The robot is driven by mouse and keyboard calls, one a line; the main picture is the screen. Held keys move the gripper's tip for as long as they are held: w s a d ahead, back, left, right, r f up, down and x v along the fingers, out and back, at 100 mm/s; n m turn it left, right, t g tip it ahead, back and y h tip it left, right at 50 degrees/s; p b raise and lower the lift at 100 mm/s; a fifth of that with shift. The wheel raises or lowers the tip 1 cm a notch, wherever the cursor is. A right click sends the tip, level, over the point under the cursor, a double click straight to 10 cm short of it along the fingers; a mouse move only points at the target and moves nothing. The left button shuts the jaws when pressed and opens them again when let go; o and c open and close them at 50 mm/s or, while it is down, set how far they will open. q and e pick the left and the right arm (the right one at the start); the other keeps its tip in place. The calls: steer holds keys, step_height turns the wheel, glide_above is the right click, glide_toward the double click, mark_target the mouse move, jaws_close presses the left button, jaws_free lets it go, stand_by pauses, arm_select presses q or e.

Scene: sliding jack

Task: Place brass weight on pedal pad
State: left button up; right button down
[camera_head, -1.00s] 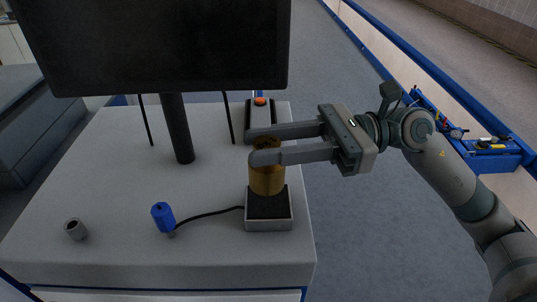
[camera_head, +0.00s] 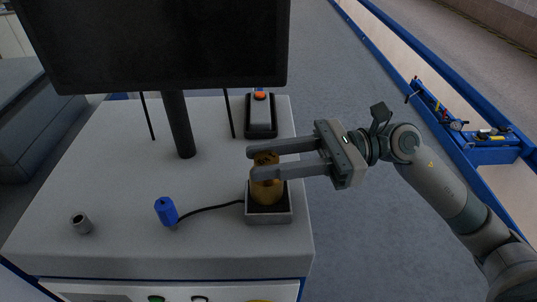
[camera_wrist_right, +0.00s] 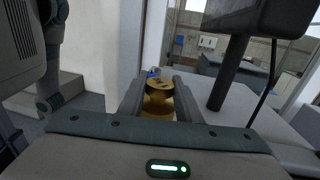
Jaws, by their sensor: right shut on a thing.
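The brass weight (camera_head: 267,190) is a gold cylinder. It stands upright at the pedal pad (camera_head: 268,216), a black-topped square block with a grey rim near the front right of the table. My right gripper (camera_head: 259,163) comes in from the right and is shut on the upper part of the weight. In the right wrist view the weight (camera_wrist_right: 158,100) is between the two fingers. The weight's base appears to be at the black pad surface; I cannot tell if its full load rests there. My left gripper is out of view.
A blue connector (camera_head: 166,211) on a black cable lies left of the pad. A small grey cylinder (camera_head: 82,223) stands at the left. A black box with an orange button (camera_head: 261,115) is behind the pad. A monitor (camera_head: 160,45) rises at the back.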

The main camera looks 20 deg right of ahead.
steer(key=shift+f+b, duration=0.2)
steer(key=shift+b, duration=0.15)
steer(key=c, duration=1.3)
jaws_free()
steer(key=shift+r+p, duration=0.2)
steer(key=shift+p, duration=0.1)
steer(key=shift+d+f, duration=0.15)
steer(key=shift+f, duration=0.05)
steer(key=shift+s+d+r+b, duration=0.1)
steer(key=shift+s+d+b, duration=0.15)
steer(key=shift+d+b, duration=1.35)
steer(key=shift+s+d+b, duration=0.25)
steer(key=shift+d+b, duration=0.55)
steer(key=shift+d, duration=1.45)
steer(key=shift+s+d+r+b, duration=0.1)
steer(key=shift+s+d+b, duration=0.15)
steer(key=shift+d+b, duration=1.35)
steer(key=shift+d+p, duration=0.35)
steer(key=shift+p, duration=0.05)
